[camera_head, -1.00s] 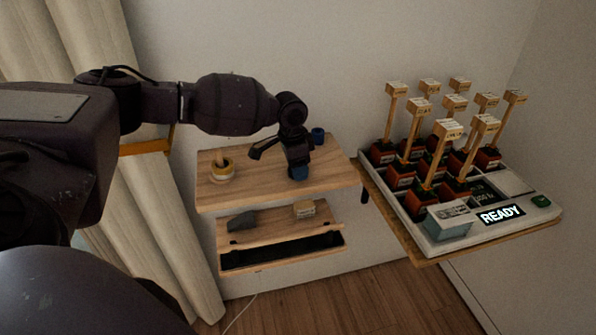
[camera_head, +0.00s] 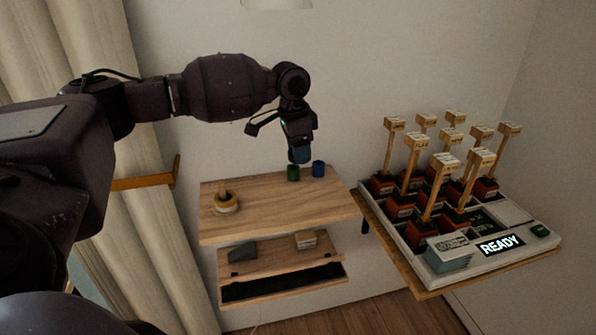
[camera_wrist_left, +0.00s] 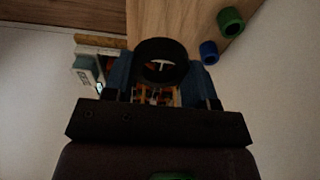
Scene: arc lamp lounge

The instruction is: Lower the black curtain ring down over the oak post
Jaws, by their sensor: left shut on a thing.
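My left gripper (camera_head: 301,158) hangs above the right back part of the wooden shelf, clear of its top. In the left wrist view, its blue fingers (camera_wrist_left: 160,80) are shut on the black curtain ring (camera_wrist_left: 148,50); the ring's hole faces the camera. The ring cannot be made out in the head view. A short upright post (camera_head: 223,189), likely the oak post, stands in a round pale base (camera_head: 228,208) at the shelf's left, well to the left of my gripper. My right gripper is not in view.
Green (camera_head: 293,174) and blue (camera_head: 319,169) cylinders stand at the back of the shelf (camera_head: 270,222). A lower shelf (camera_head: 275,264) holds small blocks. To the right, a console (camera_head: 480,262) carries several tall wooden handles. A curtain (camera_head: 150,240) hangs at left.

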